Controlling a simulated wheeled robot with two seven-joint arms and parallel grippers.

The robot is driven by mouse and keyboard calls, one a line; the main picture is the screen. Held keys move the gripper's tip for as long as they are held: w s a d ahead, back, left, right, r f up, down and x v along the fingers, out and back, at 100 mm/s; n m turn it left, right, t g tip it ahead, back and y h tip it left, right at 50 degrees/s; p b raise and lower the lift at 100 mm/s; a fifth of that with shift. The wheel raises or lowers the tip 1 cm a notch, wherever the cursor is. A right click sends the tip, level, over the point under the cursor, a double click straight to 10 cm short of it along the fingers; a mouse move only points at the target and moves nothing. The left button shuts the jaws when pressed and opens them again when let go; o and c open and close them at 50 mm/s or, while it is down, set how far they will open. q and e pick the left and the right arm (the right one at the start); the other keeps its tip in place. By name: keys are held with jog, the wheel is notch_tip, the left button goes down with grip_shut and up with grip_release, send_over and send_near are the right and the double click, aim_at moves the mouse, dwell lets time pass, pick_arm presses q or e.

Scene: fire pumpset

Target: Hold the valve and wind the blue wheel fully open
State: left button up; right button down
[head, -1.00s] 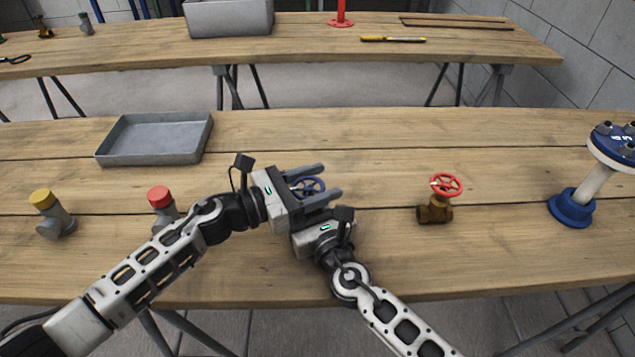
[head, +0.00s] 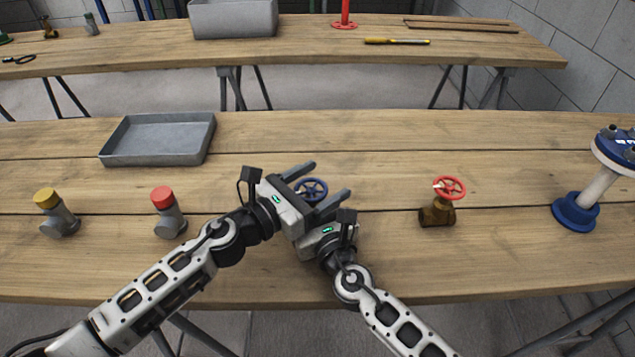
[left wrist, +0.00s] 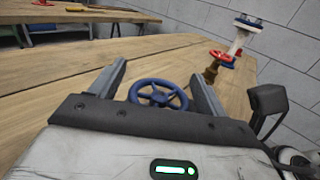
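The blue wheel (head: 312,190) sits at the middle of the near table, partly hidden by my left gripper. It also shows in the left wrist view (left wrist: 158,94), between the two fingers. My left gripper (head: 330,184) is open, its fingers on either side of the wheel with gaps visible. In the left wrist view the left gripper (left wrist: 160,82) is spread wide around the wheel. My right gripper (head: 318,232) is just below the left one, its fingers hidden behind the left gripper. The valve body under the wheel is hidden, so I cannot tell whether the right gripper holds it.
A brass valve with a red wheel (head: 449,188) stands to the right. A blue flanged post (head: 597,185) is at the far right. Fittings with red (head: 163,198) and yellow (head: 47,198) caps stand left. A grey tray (head: 150,160) lies behind them.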

pick_arm(q)
jog(key=v, duration=1.2)
jog(key=shift+r, duration=0.1)
jog(key=s+d+r+m+g+y, duration=0.1)
jog(key=d+r+m+g+y, duration=0.15)
jog(key=d+m+g, duration=0.65)
jog(key=d+r+m+g+y, duration=0.1)
jog(key=d+r+m+g, duration=0.4)
jog(key=m, duration=0.5)
jog(key=w+a+r+m+t+y, duration=0.3)
jog(key=w+a+r+m+y, duration=0.25)
jog(key=w+y, duration=0.4)
jog(key=shift+n+y, duration=0.25)
jog(key=shift+y, duration=0.25)
jog(key=f, duration=0.3)
jog(key=s+f, duration=0.1)
jog(key=f, duration=0.3)
jog(key=s+f, duration=0.1)
jog(key=f, duration=0.2)
jog(key=shift+a+f, duration=0.3)
jog(key=shift+f, duration=0.05)
